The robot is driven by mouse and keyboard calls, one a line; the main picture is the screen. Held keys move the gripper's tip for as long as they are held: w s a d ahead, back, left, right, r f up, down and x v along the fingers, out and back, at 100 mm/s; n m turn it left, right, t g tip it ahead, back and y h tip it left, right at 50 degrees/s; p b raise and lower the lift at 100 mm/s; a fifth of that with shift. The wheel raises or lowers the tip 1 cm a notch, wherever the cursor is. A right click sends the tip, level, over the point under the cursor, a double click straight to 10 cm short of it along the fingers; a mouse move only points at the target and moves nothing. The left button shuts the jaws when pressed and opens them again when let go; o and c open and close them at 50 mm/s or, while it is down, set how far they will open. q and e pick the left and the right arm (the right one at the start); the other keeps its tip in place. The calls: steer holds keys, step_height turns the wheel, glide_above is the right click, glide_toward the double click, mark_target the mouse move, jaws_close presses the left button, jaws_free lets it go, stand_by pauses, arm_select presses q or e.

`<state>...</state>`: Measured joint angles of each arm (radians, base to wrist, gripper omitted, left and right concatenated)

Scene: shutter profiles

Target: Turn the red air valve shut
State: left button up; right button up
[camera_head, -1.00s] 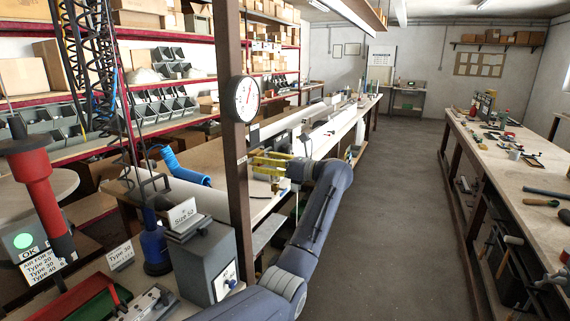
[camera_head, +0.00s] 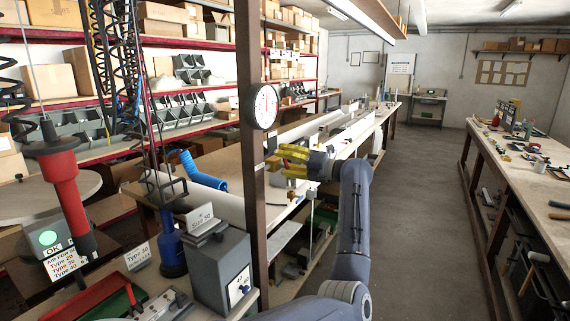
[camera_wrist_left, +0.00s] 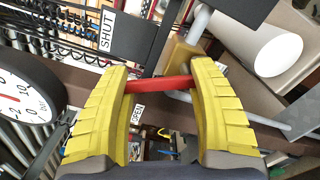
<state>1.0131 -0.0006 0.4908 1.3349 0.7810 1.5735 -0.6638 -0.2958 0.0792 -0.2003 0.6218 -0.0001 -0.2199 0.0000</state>
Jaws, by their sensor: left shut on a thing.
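The red air valve handle (camera_wrist_left: 160,84) lies between my yellow fingers in the left wrist view, roughly level in that picture. It joins a brass-coloured valve body (camera_wrist_left: 181,58) on a grey pipe. My left gripper (camera_wrist_left: 162,100) is shut on the red handle, one finger at each side of it. A SHUT label (camera_wrist_left: 106,31) is at the upper left and an OPEN label (camera_wrist_left: 137,113) is below the handle. In the head view my left gripper (camera_head: 291,161) is beside the brown post (camera_head: 249,170), and the handle is hidden there. My right gripper is not in view.
A round white gauge (camera_head: 262,106) is on the post above my gripper, and shows close at the left wrist view's edge (camera_wrist_left: 20,100). A grey box (camera_head: 222,270) and blue bottle (camera_head: 172,252) stand at the lower left. The aisle floor (camera_head: 425,200) is clear.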

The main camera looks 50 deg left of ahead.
arm_select(q)
steer(key=m, duration=0.2)
steer(key=w+r+m, duration=0.1)
steer(key=shift+a+m, duration=0.15)
steer(key=shift+m, duration=0.25)
steer(key=shift+w+a+m, duration=0.1)
steer(key=shift+w+m, duration=0.1)
steer(key=shift+m, duration=0.6)
steer(key=shift+c, duration=0.2)
steer(key=shift+f, duration=0.1)
steer(key=shift+c, duration=0.2)
